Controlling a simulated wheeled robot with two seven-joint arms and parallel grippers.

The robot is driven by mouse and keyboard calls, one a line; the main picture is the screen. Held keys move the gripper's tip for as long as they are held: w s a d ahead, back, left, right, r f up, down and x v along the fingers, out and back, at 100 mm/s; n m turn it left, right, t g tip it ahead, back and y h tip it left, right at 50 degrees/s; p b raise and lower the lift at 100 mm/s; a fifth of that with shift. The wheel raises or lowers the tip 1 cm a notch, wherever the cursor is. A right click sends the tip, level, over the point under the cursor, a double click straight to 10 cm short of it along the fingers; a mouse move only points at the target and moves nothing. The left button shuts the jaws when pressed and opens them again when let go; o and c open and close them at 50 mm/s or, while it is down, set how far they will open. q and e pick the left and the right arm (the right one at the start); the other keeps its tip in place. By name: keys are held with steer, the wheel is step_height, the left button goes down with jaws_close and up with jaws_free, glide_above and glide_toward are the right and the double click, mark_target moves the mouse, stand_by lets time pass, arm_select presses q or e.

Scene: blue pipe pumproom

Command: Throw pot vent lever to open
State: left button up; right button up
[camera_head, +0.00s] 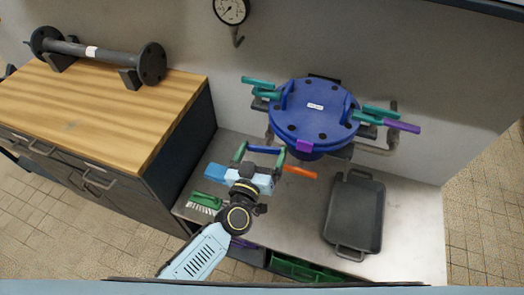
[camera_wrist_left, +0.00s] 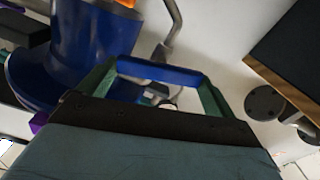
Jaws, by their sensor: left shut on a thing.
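The blue pot (camera_head: 312,110) stands against the wall, with a round bolted lid. Teal handles (camera_head: 265,88) stick out on its left. A purple lever (camera_head: 402,126) sticks out on its right beside more teal handles. An orange lever (camera_head: 300,172) shows low in front. I cannot tell which is the vent lever. My left gripper (camera_head: 260,153) is in front and to the left of the pot. Its green fingers are apart, with a dark blue bar (camera_wrist_left: 158,71) spanning between their tips. The pot's blue side (camera_wrist_left: 90,40) fills the wrist view's upper left. My right gripper is not seen.
A dark tray (camera_head: 355,212) lies on the metal bench to the right. A green brush (camera_head: 206,202) lies at the bench's left. A wooden worktop (camera_head: 100,108) with a flanged pipe (camera_head: 95,52) stands at left. A gauge (camera_head: 231,10) hangs on the wall.

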arm_select(q)
steer(key=n, duration=0.3)
steer(key=shift+n, duration=0.4)
steer(key=n, duration=0.1)
steer(key=n+b, duration=0.1)
steer(key=n, duration=0.1)
steer(key=shift+a+f+n, duration=0.15)
steer(key=shift+n, duration=0.15)
steer(key=n+b, duration=0.1)
steer(key=n, duration=0.3)
steer(key=shift+f, duration=0.1)
steer(key=shift+n+b, duration=0.45)
steer(key=shift+n, duration=1.55)
steer(key=o, duration=0.7)
steer(key=shift+c, duration=0.2)
steer(key=shift+o, duration=0.2)
